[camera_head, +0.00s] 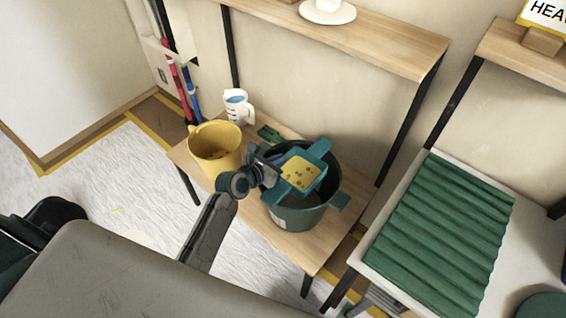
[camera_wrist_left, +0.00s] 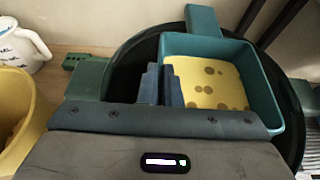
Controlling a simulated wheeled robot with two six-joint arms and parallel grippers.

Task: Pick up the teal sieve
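The teal sieve (camera_head: 316,149) is a square tray with two opposite handles and a yellow floor with brown spots. It sits at the mouth of the dark green bucket (camera_head: 297,219). The sieve also shows in the left wrist view (camera_wrist_left: 262,85), with one handle pointing away and the near side hidden by my gripper. My left gripper (camera_head: 271,169) is at the sieve's left wall. In the left wrist view its two fingers (camera_wrist_left: 163,86) stand close together, one on each side of that wall, and look shut on it. My right gripper is not in view.
A yellow bucket (camera_head: 214,146) stands left of the green bucket on the low wooden table (camera_head: 313,252). A white measuring jug (camera_head: 238,105) and a small green object (camera_head: 268,133) are behind. A wooden shelf (camera_head: 390,44) hangs above. A green corrugated sheet (camera_head: 440,235) lies at right.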

